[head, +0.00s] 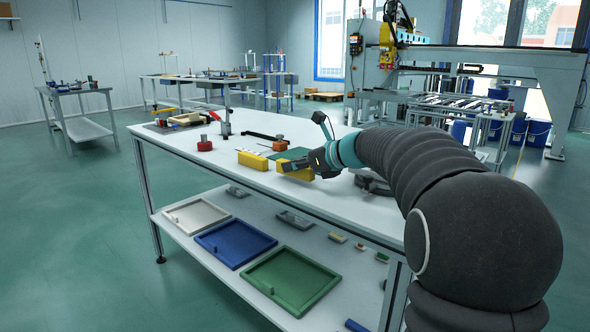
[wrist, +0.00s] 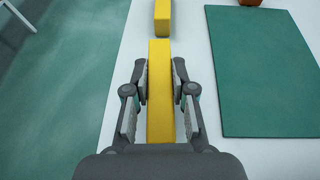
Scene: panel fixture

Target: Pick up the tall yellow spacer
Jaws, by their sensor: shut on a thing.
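My gripper (head: 299,165) is shut on a long yellow spacer (head: 301,174) above the front edge of the white bench. In the wrist view the fingers (wrist: 160,82) press on both long sides of this spacer (wrist: 160,110), and its near end is hidden by my gripper's body. I cannot tell whether it touches the bench. A second yellow spacer (head: 252,160) lies to its left on the bench, apart from it. It also shows at the top of the wrist view (wrist: 162,16), in line with the held one.
A green mat (wrist: 262,75) lies on the bench (head: 225,170) to the right of the spacers. An orange-red block (head: 280,145) and a red round part (head: 205,144) stand farther back. Trays in white, blue and green (head: 290,308) sit on the lower shelf.

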